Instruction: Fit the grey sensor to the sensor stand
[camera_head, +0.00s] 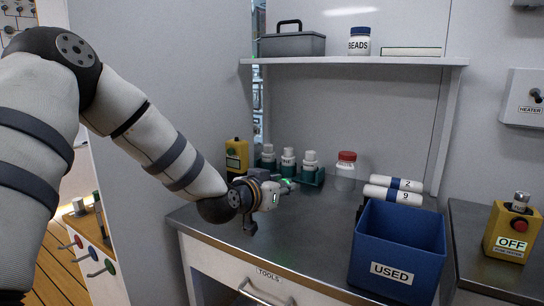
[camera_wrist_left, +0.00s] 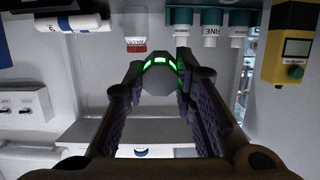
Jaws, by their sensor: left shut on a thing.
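My left gripper (camera_head: 274,194) reaches in from the left and is above the grey bench, in front of the row of white bottles. In the left wrist view my left gripper (camera_wrist_left: 158,88) is shut on the grey sensor (camera_wrist_left: 158,82), a round grey piece with green lights, held between the fingertips. In the head view the sensor is mostly hidden by the gripper. I cannot make out which thing is the sensor stand. A yellow box with a display (camera_head: 237,158) stands at the bench's back left; it also shows in the left wrist view (camera_wrist_left: 290,45). My right gripper is out of view.
White bottles (camera_head: 288,160) stand in a green rack behind the gripper, with a red-capped jar (camera_head: 346,165) to their right. Two white rolls (camera_head: 393,194) lie behind a blue USED bin (camera_head: 398,245). A shelf (camera_head: 350,61) hangs above. The bench's middle is clear.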

